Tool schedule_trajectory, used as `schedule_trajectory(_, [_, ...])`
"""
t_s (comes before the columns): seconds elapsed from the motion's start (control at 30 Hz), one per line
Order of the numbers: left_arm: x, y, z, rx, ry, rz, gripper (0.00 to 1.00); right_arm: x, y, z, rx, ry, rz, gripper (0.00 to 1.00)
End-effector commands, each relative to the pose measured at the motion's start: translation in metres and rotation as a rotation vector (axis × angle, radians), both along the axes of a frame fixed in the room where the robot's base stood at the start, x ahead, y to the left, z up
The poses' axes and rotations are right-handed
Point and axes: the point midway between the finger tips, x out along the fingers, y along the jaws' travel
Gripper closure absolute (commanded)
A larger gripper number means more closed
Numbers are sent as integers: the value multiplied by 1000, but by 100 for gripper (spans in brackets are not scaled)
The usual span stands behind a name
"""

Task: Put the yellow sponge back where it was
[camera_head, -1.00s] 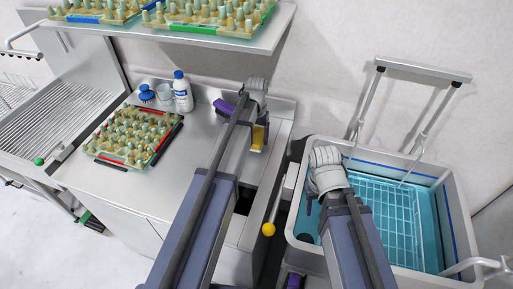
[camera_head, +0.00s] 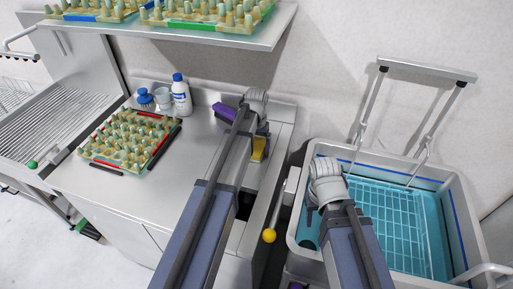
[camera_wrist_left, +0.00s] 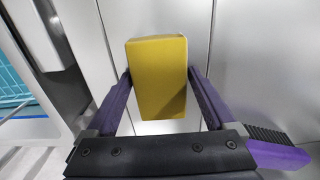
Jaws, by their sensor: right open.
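The yellow sponge (camera_head: 259,149) is a rectangular block at the right end of the steel counter, over the narrow section there. In the left wrist view the sponge (camera_wrist_left: 158,80) sits between the purple fingers of my left gripper (camera_wrist_left: 160,82), which touch both its sides. In the head view my left gripper (camera_head: 258,133) points down, its fingers partly hidden by my arm. My right gripper (camera_head: 311,212) is open and empty over the left side of the grey basin, mostly hidden by its wrist.
The grey basin (camera_head: 462,215) holds a wire rack (camera_head: 400,225). A yellow-knobbed lever (camera_head: 269,236) stands between. A shelf (camera_head: 250,35) hangs above.

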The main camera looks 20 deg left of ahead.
Motion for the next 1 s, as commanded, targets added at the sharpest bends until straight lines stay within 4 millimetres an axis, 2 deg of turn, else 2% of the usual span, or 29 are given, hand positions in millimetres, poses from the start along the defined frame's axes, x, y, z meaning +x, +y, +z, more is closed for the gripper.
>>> schedule_trajectory(0.1, [0, 0, 0, 0, 0, 0, 0, 0, 0, 0, 0, 0, 0, 50])
schedule_trajectory(0.37, [0, 0, 1, 0, 0, 0, 0, 0, 0, 1, 0, 0, 0, 50])
schedule_trajectory(0.57, [0, 0, 11, 0, 0, 0, 0, 0, 0, 11, 0, 0, 0, 50])
schedule_trajectory(0.77, [0, 0, 33, 0, 0, 0, 0, 0, 0, 33, 0, 0, 0, 50])
schedule_trajectory(1.0, [0, 0, 69, 0, 0, 0, 0, 0, 0, 70, 0, 0, 1, 50])
